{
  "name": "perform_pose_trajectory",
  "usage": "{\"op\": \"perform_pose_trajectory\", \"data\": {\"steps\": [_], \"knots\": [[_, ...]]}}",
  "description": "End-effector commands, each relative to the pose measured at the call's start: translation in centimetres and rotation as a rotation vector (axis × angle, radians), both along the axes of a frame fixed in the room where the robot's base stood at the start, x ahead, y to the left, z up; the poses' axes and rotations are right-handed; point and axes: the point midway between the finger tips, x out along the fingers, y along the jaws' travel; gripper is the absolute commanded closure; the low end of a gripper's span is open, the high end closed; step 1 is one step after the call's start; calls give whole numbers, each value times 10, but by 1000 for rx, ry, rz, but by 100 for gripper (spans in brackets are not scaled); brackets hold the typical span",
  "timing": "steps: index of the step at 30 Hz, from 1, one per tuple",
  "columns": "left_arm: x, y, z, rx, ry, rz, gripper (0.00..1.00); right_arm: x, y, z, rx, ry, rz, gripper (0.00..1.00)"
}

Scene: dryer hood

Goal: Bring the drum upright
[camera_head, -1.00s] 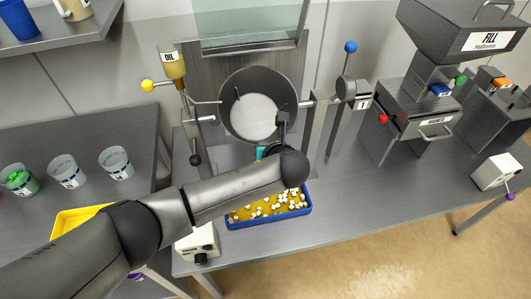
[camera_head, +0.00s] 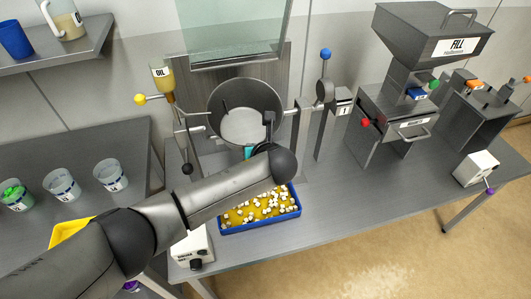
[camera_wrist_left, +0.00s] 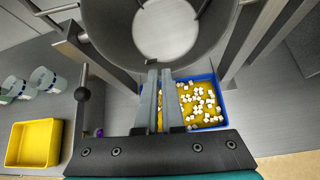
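The drum (camera_head: 222,125) is a grey metal pan hung on a side axle between posts. Its round mouth faces me and tilts partly upward, with the pale bottom low in the opening. In the wrist view the drum (camera_wrist_left: 110,35) fills the top middle. My left gripper (camera_wrist_left: 165,72) has its two fingers close together, tips at the drum's near rim, and looks shut on it. In the head view my left gripper (camera_head: 267,122) is partly hidden by its own wrist. A blue-knobbed lever (camera_head: 326,70) stands upright on the axle's right end. My right gripper is out of view.
A blue tray (camera_head: 250,228) of white pieces on yellow lies below the drum. An oil bottle (camera_head: 162,75) and yellow-knobbed lever (camera_head: 140,98) stand left of it. A clear shield (camera_head: 235,30) is above.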

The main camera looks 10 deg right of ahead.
Motion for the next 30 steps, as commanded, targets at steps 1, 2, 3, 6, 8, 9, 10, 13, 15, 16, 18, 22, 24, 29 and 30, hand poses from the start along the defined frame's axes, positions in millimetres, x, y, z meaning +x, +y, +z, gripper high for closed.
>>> {"op": "perform_pose_trajectory", "data": {"steps": [1,2,3,6,8,9,10,13,15,16,18,22,24,29,30], "knots": [[1,2,9,0,-14,5,100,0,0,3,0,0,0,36],[-3,2,11,0,-13,4,100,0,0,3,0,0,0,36],[-8,0,14,-1,-12,1,100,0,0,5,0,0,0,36],[-22,-4,22,-4,-9,-3,100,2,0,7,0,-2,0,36],[-30,-6,27,-4,-8,-5,100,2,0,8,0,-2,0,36],[-35,-6,30,-5,-6,-6,100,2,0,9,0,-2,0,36],[-39,-8,33,-5,-7,-8,100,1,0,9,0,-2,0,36],[-53,-10,42,-6,-6,-9,100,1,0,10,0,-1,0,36],[-63,-12,49,-8,-6,-11,100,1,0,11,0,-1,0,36],[-68,-13,52,-8,-6,-11,100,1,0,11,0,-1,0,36],[-78,-15,60,-9,-5,-13,100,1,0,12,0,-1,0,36],[-97,-18,72,-9,-4,-14,100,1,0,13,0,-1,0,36],[-105,-19,78,-9,-3,-15,100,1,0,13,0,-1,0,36],[-118,-21,87,-9,-3,-15,100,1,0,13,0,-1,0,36],[-120,-22,88,-9,-3,-15,100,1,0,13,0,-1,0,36]]}}
